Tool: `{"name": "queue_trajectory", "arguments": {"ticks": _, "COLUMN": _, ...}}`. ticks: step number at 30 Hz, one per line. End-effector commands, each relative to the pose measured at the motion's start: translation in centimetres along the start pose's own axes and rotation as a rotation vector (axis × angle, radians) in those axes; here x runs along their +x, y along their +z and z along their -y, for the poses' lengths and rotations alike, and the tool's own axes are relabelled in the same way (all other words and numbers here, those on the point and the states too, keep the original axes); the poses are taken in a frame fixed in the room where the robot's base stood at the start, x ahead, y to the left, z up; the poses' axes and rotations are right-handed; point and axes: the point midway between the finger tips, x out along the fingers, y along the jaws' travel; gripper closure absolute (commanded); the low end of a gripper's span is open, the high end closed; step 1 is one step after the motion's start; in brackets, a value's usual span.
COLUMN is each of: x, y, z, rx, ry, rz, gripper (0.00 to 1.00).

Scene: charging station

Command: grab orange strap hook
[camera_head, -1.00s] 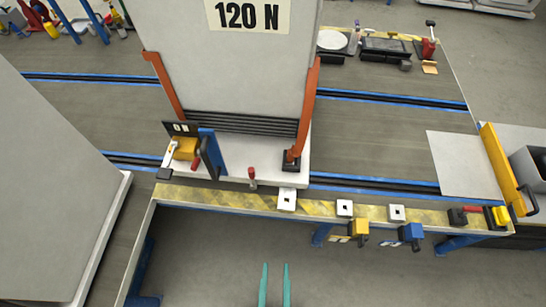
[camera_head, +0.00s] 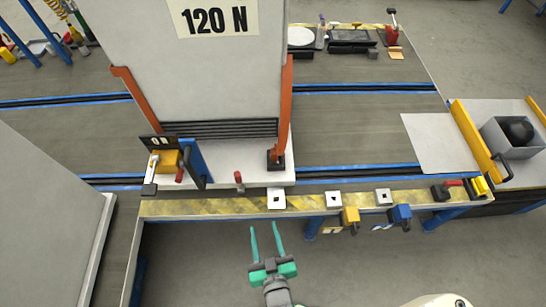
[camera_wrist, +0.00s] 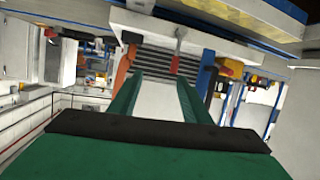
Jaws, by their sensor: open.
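An orange strap (camera_head: 286,105) runs down the right edge of the large grey cabinet and ends in a hook (camera_head: 277,156) on a dark block on the white base plate. A second orange strap (camera_head: 133,97) runs down the left edge. My gripper (camera_head: 266,226) is open and empty, below the yellow-striped table edge and short of the right strap's hook. In the wrist view my gripper (camera_wrist: 160,82) has its green fingers apart, pointing at the cabinet's black slats. An orange strap (camera_wrist: 123,68) shows there just left of the fingers.
A red-handled clamp (camera_head: 239,180) stands left of the right hook. A yellow block with a blue lever (camera_head: 193,160) sits at the left. White square plates (camera_head: 276,198) line the striped edge (camera_head: 230,205). Yellow (camera_head: 350,216) and blue (camera_head: 401,214) fittings hang below it.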

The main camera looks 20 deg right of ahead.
Motion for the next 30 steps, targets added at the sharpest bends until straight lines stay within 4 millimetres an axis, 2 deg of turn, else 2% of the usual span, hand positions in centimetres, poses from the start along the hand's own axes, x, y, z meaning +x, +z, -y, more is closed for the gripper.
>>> {"name": "queue_trajectory", "arguments": {"ticks": 1, "x": 2.2, "y": -0.1, "z": -0.7, "rx": 0.002, "ry": 0.015, "rz": -0.001, "gripper": 0.56}}
{"name": "queue_trajectory", "arguments": {"ticks": 3, "x": 4.9, "y": 0.1, "z": -1.5, "rx": 0.007, "ry": 0.032, "rz": 0.009, "gripper": 0.56}}
{"name": "queue_trajectory", "arguments": {"ticks": 8, "x": 11.1, "y": -0.3, "z": -3.7, "rx": 0.025, "ry": 0.074, "rz": 0.034, "gripper": 0.56}}
{"name": "queue_trajectory", "arguments": {"ticks": 12, "x": 16.3, "y": -1.4, "z": -5.8, "rx": 0.049, "ry": 0.110, "rz": 0.055, "gripper": 0.56}}
{"name": "queue_trajectory", "arguments": {"ticks": 15, "x": 19.5, "y": -2.4, "z": -7.1, "rx": 0.069, "ry": 0.131, "rz": 0.069, "gripper": 0.56}}
{"name": "queue_trajectory", "arguments": {"ticks": 18, "x": 22.0, "y": -3.4, "z": -8.0, "rx": 0.086, "ry": 0.144, "rz": 0.082, "gripper": 0.56}}
{"name": "queue_trajectory", "arguments": {"ticks": 21, "x": 23.6, "y": -4.2, "z": -8.6, "rx": 0.099, "ry": 0.152, "rz": 0.091, "gripper": 0.56}}
{"name": "queue_trajectory", "arguments": {"ticks": 30, "x": 27.0, "y": -4.6, "z": -9.4, "rx": 0.112, "ry": 0.157, "rz": 0.099, "gripper": 0.56}}
